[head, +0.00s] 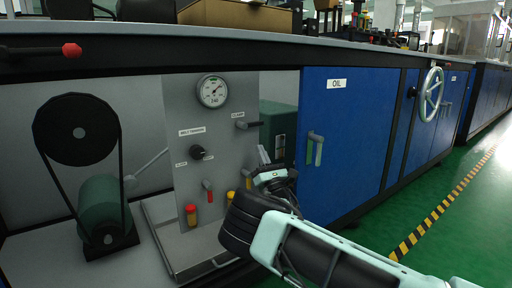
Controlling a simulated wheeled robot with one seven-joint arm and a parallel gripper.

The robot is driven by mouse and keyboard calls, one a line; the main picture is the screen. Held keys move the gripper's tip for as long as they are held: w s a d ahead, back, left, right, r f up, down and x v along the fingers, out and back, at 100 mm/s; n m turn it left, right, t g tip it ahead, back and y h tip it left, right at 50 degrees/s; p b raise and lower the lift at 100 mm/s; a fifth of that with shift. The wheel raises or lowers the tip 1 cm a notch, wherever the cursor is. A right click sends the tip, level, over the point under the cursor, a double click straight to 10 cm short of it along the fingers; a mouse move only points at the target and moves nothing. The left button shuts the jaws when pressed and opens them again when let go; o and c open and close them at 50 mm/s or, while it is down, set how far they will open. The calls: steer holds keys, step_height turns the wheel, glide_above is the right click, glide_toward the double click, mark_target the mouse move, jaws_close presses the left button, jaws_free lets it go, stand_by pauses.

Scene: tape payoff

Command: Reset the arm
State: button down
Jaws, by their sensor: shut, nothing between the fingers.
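My arm reaches in from the bottom right of the head view. My gripper (263,156) is at its far end, in front of the right edge of the grey control panel (230,133). It is small in the picture, shut and empty. It points toward the bench and appears apart from the panel's levers. My own wrist and forearm hide the lower right part of the panel and part of the blue cabinet's lower edge.
The panel carries a gauge (213,91), a black knob (197,152), a black-handled lever (253,124) and red and yellow handles. A blue door labelled OIL (348,150) and a handwheel (431,94) are to the right. The green floor (445,235) is clear.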

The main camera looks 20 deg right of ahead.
steer(key=p+v, duration=0.3)
steer(key=v, duration=0.5)
steer(key=shift+d, duration=0.3)
